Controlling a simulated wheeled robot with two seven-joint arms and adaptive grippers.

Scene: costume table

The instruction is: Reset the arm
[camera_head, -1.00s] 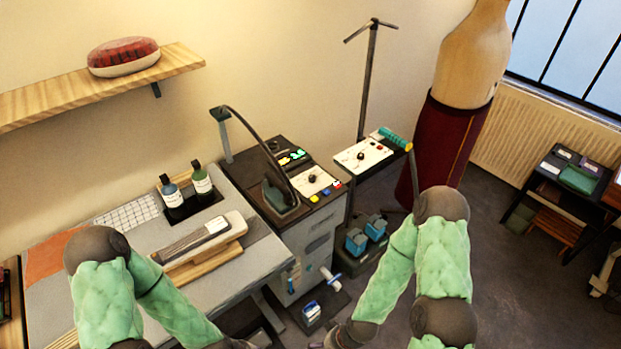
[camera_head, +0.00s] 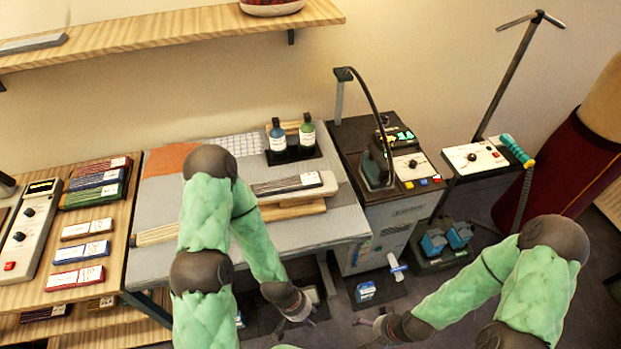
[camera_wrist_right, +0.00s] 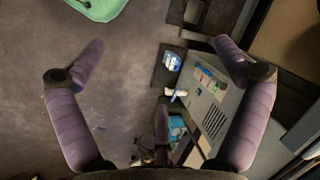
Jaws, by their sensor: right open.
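My left arm comes down from the left in the head view, and its gripper (camera_head: 296,325) hangs in front of the table edge, over the floor. Its small fingers look spread apart, with nothing seen between them. My right arm is bent at the lower right, and its gripper (camera_head: 368,324) points left, towards the left one, with a gap between. In the right wrist view the right gripper (camera_wrist_right: 158,48) has its two purple fingers wide apart and nothing between them. Both grippers are clear of the tabletop.
A grey worktable (camera_head: 345,222) holds bottles (camera_head: 308,138) and a padded board (camera_head: 317,186). A cabinet (camera_head: 385,240) with an iron (camera_head: 375,165) stands right of it. A stand (camera_head: 515,75) and a dark red dress form (camera_head: 565,165) are further right. Blue blocks (camera_head: 432,243) sit low.

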